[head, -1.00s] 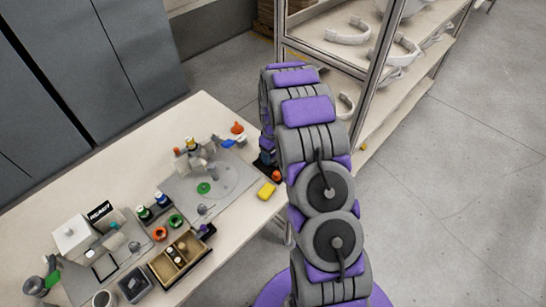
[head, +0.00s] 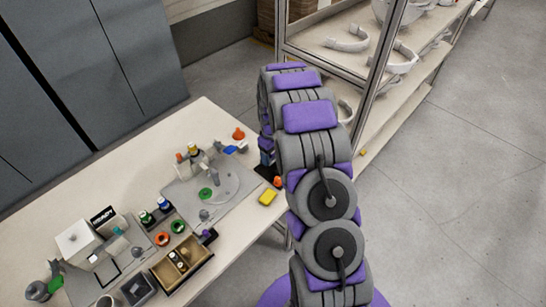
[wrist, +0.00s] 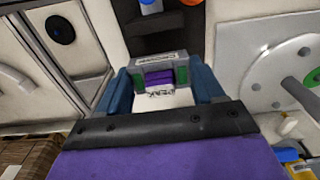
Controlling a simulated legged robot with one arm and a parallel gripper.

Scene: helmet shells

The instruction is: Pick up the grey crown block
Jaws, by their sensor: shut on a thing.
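In the wrist view, my gripper (wrist: 161,92) has its two blue fingers closed in around a pale grey block with dark lettering, which I take to be the grey crown block (wrist: 168,98). In the head view my arm covers most of the gripper, and the held block cannot be made out there. The gripper end is by the right edge of the table (head: 110,180).
A divided box (head: 182,265) and several small items stand farther left. A shelf rack (head: 340,65) with white helmet parts stands behind the arm.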

